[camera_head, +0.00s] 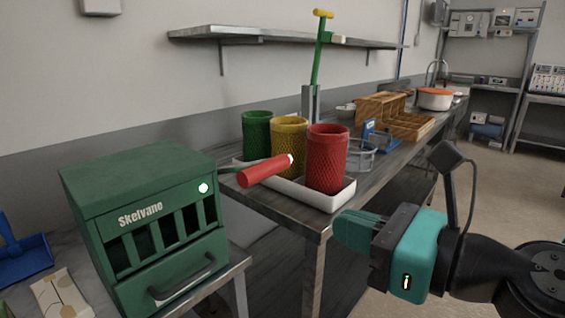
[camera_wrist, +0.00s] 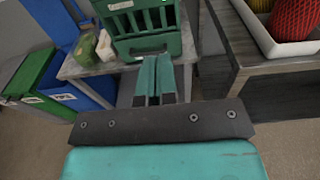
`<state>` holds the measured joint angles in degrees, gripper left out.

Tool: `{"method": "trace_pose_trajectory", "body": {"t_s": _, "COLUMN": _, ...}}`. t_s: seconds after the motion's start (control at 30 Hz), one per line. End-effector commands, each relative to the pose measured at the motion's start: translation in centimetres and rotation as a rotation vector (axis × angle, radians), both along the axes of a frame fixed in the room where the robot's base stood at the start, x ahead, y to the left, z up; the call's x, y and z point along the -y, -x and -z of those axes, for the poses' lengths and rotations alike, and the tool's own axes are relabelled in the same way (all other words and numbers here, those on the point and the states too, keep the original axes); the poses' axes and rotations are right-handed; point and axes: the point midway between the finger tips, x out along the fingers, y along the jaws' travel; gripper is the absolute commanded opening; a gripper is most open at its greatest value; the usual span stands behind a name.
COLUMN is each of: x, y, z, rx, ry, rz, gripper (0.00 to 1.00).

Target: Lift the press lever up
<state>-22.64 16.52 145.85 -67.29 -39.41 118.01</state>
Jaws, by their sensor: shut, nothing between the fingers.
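The green press (camera_head: 150,215), marked "Skefvano", stands on a metal table at the left. It has a slotted front, a drawer handle and a lit white-green lamp. Its lever has a red grip (camera_head: 262,171) and sticks out to the right, close to level, with a pale tip. Where the lever joins the press is hard to make out. My gripper (camera_head: 345,232) is shut and empty, with teal fingers, to the right of and below the red grip, apart from it. In the wrist view the shut fingers (camera_wrist: 156,60) point at the press front (camera_wrist: 140,25); the lever does not show there.
A white tray (camera_head: 325,203) with green, yellow and red mesh cups stands on the metal bench behind the lever. A tall green handle with a yellow top (camera_head: 322,14) rises further back. Blue and green bins (camera_wrist: 40,75) stand left. Open floor lies at the right.

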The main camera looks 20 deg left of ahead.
Motion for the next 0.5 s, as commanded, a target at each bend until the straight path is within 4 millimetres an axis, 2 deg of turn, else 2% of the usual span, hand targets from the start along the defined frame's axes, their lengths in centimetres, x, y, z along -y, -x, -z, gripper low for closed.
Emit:
{"method": "trace_pose_trajectory", "body": {"t_s": 0.03, "x": -0.2, "y": -0.1, "z": -0.6, "rx": -0.01, "ry": 0.004, "rz": 0.003, "gripper": 0.0}}
{"method": "trace_pose_trajectory", "body": {"t_s": 0.13, "x": -0.5, "y": -0.3, "z": -0.4, "rx": -0.012, "ry": 0.01, "rz": 0.014, "gripper": 0.0}}
{"method": "trace_pose_trajectory", "body": {"t_s": 0.5, "x": -7.9, "y": -3.2, "z": 0.6, "rx": -0.002, "ry": 0.007, "rz": 0.01, "gripper": 0.0}}
